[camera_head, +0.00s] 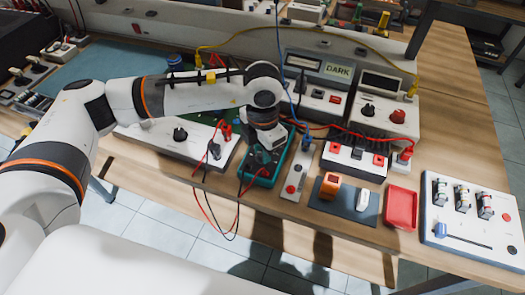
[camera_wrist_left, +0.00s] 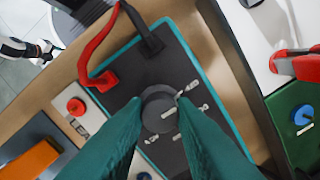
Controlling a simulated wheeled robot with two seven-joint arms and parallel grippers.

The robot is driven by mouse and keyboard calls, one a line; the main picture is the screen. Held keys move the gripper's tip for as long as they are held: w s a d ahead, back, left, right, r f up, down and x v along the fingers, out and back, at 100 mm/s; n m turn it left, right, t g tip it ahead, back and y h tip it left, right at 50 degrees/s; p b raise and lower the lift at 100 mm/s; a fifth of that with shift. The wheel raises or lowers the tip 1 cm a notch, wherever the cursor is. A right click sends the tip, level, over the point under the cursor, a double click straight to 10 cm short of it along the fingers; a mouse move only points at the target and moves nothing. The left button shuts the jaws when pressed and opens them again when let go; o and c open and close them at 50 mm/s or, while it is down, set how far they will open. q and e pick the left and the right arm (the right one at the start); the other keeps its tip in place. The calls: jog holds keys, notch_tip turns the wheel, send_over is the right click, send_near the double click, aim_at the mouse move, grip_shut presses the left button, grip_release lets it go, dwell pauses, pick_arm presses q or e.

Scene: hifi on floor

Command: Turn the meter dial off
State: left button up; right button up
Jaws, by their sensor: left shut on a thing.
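The teal-edged meter (camera_head: 259,179) lies on the workbench near its front edge, under my left gripper (camera_head: 266,147). In the left wrist view, the dark meter face (camera_wrist_left: 190,75) carries a round dial (camera_wrist_left: 158,106) with pale marks around it. My left gripper (camera_wrist_left: 160,112) reaches down with its teal fingers on either side of the dial, shut on it. The gripper hides part of the meter in the head view. The dial's exact setting is hard to read. A small white and black part at the upper left of the wrist view may be my right gripper; its fingers are unclear.
Red and black leads (camera_head: 209,165) plug into the meter and hang over the bench edge. A white panel (camera_head: 165,137) stands left of the meter. A narrow switch strip (camera_head: 297,178) stands close on the right. Behind is an instrument marked DARK (camera_head: 338,71). A red tray (camera_head: 401,207) is further right.

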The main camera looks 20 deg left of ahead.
pick_arm(q)
jog(key=shift+r, duration=0.1)
dwell(0.5)
jog(key=o, duration=1)
notch_tip(320, 180, up, 12)
jog(key=b, duration=0.1)
jog(key=shift+b, duration=0.3)
